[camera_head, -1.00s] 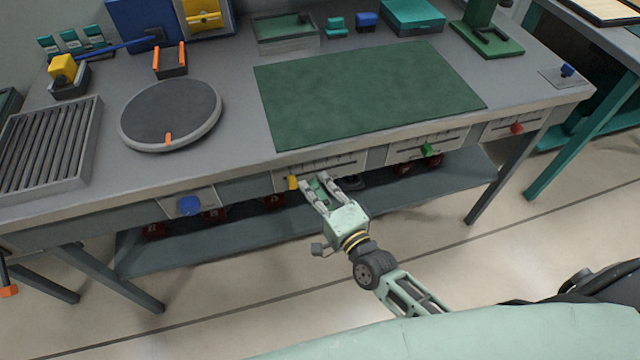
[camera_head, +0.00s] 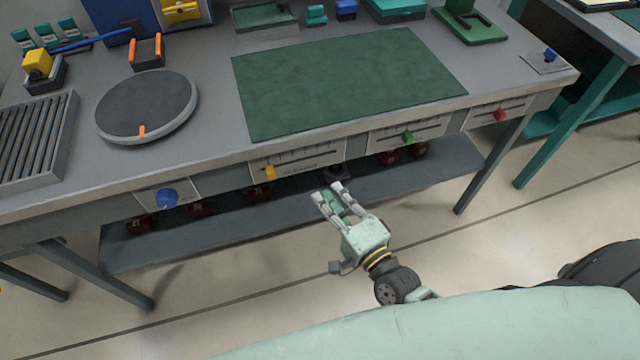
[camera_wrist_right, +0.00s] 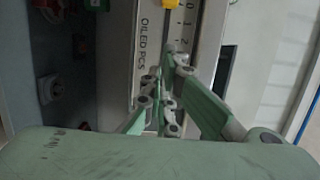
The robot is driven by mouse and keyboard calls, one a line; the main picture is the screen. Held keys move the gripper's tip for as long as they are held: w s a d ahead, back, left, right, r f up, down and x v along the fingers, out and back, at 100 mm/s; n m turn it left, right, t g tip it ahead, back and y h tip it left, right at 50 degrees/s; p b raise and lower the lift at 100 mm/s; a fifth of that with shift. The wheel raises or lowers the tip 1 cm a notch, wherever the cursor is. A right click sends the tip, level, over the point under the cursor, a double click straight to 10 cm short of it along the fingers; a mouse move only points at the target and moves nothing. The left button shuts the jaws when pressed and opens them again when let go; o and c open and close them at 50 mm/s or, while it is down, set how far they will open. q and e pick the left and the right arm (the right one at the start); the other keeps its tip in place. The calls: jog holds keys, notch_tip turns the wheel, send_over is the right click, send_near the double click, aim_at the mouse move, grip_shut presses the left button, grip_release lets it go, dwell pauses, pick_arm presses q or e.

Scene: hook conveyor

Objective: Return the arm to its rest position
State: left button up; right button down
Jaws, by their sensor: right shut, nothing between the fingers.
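My right gripper (camera_head: 328,191) is in front of the workbench's (camera_head: 215,165) front edge, below the slider panel with the yellow knob (camera_head: 269,172). It is shut, holds nothing, and appears apart from the panel and knob. In the right wrist view my right gripper's fingers (camera_wrist_right: 167,88) overlap the panel marked "OILED PCS" (camera_wrist_right: 143,45), and the yellow knob shows at the top edge. My right arm runs back toward my pale green body at the bottom of the head view. My left gripper is in neither view.
A lower shelf (camera_head: 220,225) with several red items runs under the bench. A blue knob (camera_head: 167,198), a green knob (camera_head: 408,137) and a red knob (camera_head: 499,115) stick out along the front. The floor (camera_head: 480,240) before the bench is clear.

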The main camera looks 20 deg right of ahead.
jog(key=s+d+f+n+g+h, duration=0.1)
jog(key=s+d+f+n+g, duration=0.2)
jog(key=f, duration=0.7)
jog(key=s+f+n+g+h, duration=0.1)
jog(key=s+f+n+g, duration=0.2)
jog(key=f, duration=0.6)
jog(key=s+d+f+n+g, duration=0.25)
jog(key=s+f, duration=0.25)
jog(key=f, duration=0.5)
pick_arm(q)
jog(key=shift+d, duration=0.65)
pick_arm(e)
jog(key=s+f+n+g, duration=0.2)
jog(key=s+f, duration=0.3)
jog(key=s, duration=0.4)
jog(key=s+d+f+n+g+h, duration=0.1)
jog(key=s+f+n+g, duration=0.2)
jog(key=s+f, duration=0.3)
jog(key=s+d+f+n+g+h, duration=0.1)
jog(key=s+f+n+g, duration=0.2)
jog(key=s, duration=0.8)
notch_tip(320, 180, down, 2)
jog(key=shift+s+f+n, duration=0.15)
jog(key=shift+s+n, duration=0.2)
jog(key=shift+n, duration=0.3)
